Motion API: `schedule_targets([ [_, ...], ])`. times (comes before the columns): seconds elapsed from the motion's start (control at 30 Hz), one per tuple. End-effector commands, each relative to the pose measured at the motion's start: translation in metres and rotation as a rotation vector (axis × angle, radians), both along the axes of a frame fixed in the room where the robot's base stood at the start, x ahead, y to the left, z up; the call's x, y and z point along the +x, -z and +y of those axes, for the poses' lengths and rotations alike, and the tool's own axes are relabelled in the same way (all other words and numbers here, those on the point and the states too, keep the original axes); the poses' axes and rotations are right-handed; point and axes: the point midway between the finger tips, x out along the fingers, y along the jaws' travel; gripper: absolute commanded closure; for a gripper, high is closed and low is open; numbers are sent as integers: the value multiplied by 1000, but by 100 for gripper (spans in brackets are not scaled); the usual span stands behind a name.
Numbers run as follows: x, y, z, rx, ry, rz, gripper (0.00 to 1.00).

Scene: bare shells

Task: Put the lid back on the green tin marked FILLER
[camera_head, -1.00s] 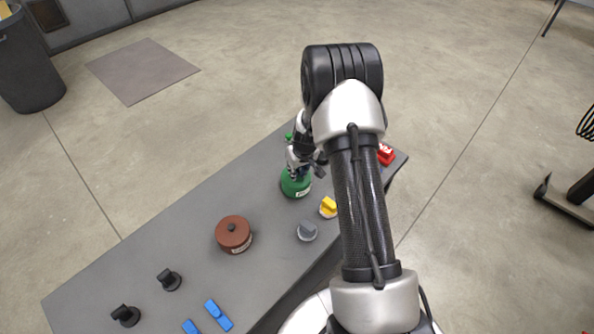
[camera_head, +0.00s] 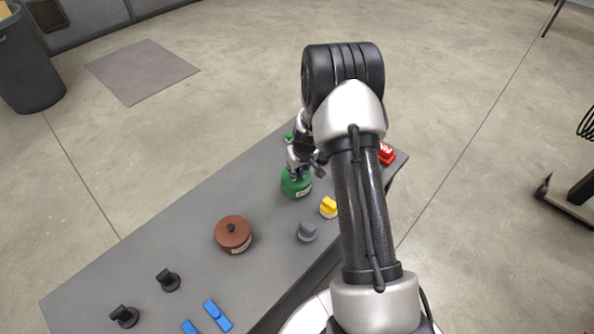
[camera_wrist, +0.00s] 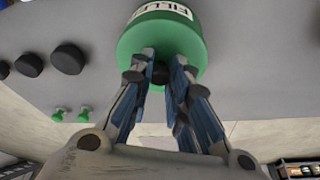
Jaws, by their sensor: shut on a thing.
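The green tin marked FILLER (camera_head: 290,189) stands on the grey table under my gripper (camera_head: 302,172). In the wrist view its white label (camera_wrist: 165,10) shows at the top edge. My gripper (camera_wrist: 160,78) is shut on a small black knob (camera_wrist: 160,73), the knob of the green lid (camera_wrist: 135,48). The lid is over the tin and looks in line with it. The fingers hide part of the lid, and I cannot tell whether its rim is fully seated.
A brown tin with a black knob (camera_head: 233,234), a grey knob (camera_head: 306,231) and a yellow knob (camera_head: 328,207) stand nearby. A red object (camera_head: 386,154) is to the right. Blue pieces (camera_head: 218,316) and black knobs (camera_head: 168,280) lie at front left. The table's left middle is clear.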

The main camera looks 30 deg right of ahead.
Motion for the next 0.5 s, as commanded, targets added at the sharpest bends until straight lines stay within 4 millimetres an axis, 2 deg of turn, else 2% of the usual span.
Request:
schedule_targets([
  [0.27,0,0,0,0,0,0,100],
  [0.3,0,0,0,0,0,0,83],
  [0.5,0,0,0,0,0,0,69],
])
